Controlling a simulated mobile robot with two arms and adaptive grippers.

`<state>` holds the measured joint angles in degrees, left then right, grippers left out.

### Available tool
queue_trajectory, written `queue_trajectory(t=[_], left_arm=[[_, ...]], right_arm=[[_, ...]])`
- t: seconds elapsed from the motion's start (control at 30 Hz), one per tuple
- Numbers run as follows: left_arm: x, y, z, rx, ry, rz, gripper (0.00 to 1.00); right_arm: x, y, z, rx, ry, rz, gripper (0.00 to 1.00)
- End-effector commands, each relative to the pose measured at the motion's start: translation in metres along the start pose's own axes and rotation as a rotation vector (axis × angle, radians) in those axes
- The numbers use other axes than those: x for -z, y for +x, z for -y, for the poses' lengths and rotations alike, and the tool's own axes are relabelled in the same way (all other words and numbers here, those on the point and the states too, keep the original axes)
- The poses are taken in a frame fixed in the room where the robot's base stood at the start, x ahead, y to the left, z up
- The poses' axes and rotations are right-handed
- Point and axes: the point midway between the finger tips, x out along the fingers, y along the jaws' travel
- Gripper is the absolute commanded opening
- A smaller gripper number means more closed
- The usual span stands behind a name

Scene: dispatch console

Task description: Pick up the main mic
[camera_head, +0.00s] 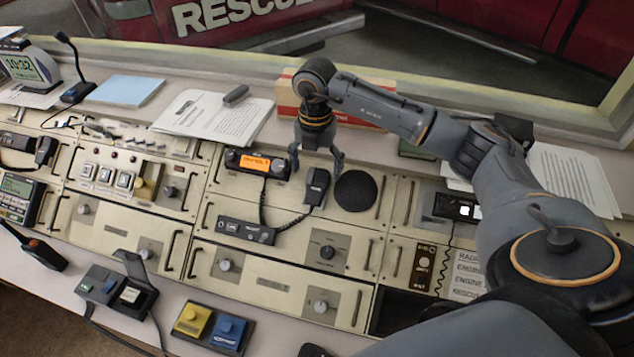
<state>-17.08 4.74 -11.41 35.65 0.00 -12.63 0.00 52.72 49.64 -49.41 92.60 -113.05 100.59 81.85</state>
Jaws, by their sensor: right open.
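A black hand mic (317,187) stands against the cream console in the middle of the head view, with a coiled cord running down from it. The cord leads toward a small black unit with a label, below the radio with the orange display (258,163). My right gripper (315,164) is just above this mic, pointing down, with its fingers apart and nothing visibly held. I cannot tell whether the fingers touch the mic. No label on the mic can be read. My left gripper is not in view.
A round black speaker (355,191) sits close to the right of the mic. Another hand mic (46,150) and a gooseneck desk mic (76,88) are at the left. Papers (213,117) and a red-brown box (288,92) lie on the ledge behind.

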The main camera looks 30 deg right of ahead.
Motion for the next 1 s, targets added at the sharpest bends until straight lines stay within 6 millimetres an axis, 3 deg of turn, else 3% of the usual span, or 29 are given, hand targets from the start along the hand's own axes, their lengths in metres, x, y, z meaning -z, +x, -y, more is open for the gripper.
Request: queue_trajectory(t=[0.13,0.33,0.63,0.93,1.0], left_arm=[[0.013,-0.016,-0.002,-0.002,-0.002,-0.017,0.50],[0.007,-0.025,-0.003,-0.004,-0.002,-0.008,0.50],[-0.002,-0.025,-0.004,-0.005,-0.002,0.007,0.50],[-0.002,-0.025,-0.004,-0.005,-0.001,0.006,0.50],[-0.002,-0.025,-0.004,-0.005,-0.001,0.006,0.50]], right_arm=[[0.001,0.016,0.002,0.006,0.001,-0.005,0.79],[0.000,0.044,0.002,0.003,0.001,-0.002,0.79],[0.000,0.051,0.002,0.001,-0.001,-0.001,0.77],[0.000,0.050,0.002,0.001,0.000,-0.001,0.16],[0.000,0.050,0.002,0.001,0.000,0.000,0.15]])
